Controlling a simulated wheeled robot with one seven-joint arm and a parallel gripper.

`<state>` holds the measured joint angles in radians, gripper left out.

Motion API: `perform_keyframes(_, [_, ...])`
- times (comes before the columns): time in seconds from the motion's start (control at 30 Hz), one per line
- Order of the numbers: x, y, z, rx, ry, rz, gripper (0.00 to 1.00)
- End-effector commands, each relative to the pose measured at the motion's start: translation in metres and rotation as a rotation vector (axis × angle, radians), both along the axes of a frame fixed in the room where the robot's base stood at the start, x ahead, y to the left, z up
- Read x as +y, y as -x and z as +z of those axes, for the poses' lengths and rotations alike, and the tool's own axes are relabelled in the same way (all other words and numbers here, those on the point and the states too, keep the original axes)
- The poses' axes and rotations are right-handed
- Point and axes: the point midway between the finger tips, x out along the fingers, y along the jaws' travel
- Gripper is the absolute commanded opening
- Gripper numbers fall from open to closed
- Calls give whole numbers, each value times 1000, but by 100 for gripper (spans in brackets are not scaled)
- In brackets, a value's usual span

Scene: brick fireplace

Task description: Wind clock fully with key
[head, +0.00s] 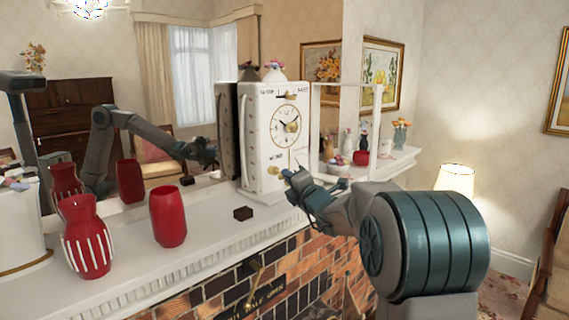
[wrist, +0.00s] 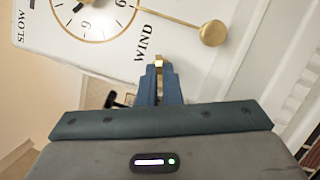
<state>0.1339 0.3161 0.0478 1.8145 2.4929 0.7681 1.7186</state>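The white clock (head: 262,150) stands upright on the mantel, with a round gold-rimmed dial (head: 290,125). In the wrist view its face is turned sideways, showing the dial (wrist: 90,12) and the word WIND (wrist: 143,42). My gripper (head: 284,173) is at the lower front of the clock, just below WIND. In the wrist view its fingers (wrist: 158,72) are close together around a small gold piece (wrist: 159,62), which looks like the key. The gold also shows at the fingertips in the head view (head: 272,171). Whether it sits in the winding hole is hidden.
A gold rod with a disc (wrist: 213,33) hangs beside WIND, close to my fingers. A small dark block (head: 243,213), a red vase (head: 168,217) and a striped red vase (head: 86,240) stand left on the white mantel (head: 205,245). A mirror is behind.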

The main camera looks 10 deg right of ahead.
Motion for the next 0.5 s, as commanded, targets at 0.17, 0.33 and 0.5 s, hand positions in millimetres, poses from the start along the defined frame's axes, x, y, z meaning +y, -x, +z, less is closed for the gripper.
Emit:
perform_keyframes(0.17, [1, 0, 1, 19, -28, 2, 0])
perform_keyframes(0.33, [1, 0, 1, 18, -29, 2, 0])
perform_keyframes(0.5, [1, 0, 3, 27, -41, 3, 0])
